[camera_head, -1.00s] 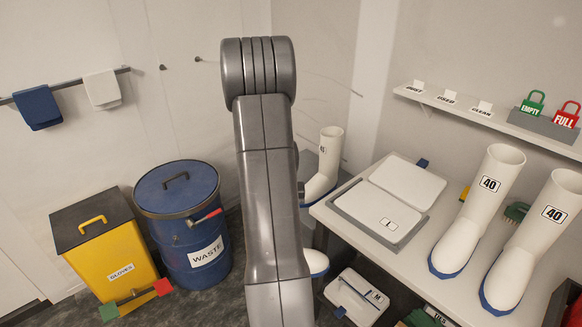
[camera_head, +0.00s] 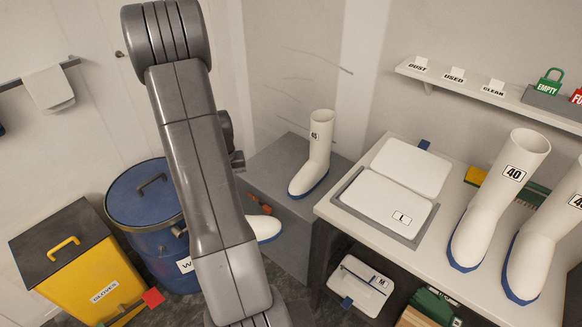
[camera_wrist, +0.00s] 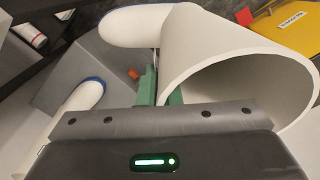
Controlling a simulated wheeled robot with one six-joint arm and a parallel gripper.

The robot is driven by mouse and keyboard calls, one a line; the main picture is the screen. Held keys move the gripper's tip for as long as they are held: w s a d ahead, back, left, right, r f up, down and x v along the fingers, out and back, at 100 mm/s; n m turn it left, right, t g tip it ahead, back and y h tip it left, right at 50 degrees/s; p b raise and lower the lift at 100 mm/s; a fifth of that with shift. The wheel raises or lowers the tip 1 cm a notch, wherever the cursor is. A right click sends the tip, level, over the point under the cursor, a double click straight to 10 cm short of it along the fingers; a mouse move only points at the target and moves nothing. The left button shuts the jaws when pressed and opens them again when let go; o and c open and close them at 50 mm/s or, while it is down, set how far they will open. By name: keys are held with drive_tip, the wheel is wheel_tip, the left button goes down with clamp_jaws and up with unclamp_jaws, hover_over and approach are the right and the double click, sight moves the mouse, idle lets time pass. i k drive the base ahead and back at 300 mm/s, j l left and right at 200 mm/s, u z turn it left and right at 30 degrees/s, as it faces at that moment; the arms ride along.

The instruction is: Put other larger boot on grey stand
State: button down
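A large white boot (camera_head: 265,228) with a blue sole shows only its toe in the head view, because my arm covers the rest. In the wrist view its open shaft (camera_wrist: 225,60) fills the right side. My gripper (camera_wrist: 160,90) has its green fingers on either side of the shaft wall and is shut on it; it is hidden in the head view. The grey stand (camera_head: 262,165) is a low block in the corner, also in the wrist view (camera_wrist: 105,55). A boot marked 45 (camera_head: 315,155) stands upright on it. The held boot is in front of the stand; I cannot tell whether they touch.
An orange-red item (camera_head: 257,203) lies at the stand. The bench (camera_head: 400,255) to the right carries a white box marked L (camera_head: 385,205) and two boots, one marked 40 (camera_head: 490,210). A blue waste drum (camera_head: 145,210) and yellow gloves bin (camera_head: 80,270) stand left.

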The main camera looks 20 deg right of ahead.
sight(280, 166)
drive_tip(key=i+j, duration=0.1)
drive_tip(key=i, duration=0.45)
drive_tip(key=i+j+z, duration=0.15)
drive_tip(key=i, duration=0.35)
drive_tip(key=i+j, duration=0.15)
drive_tip(key=i, duration=0.4)
drive_tip(key=z, duration=0.05)
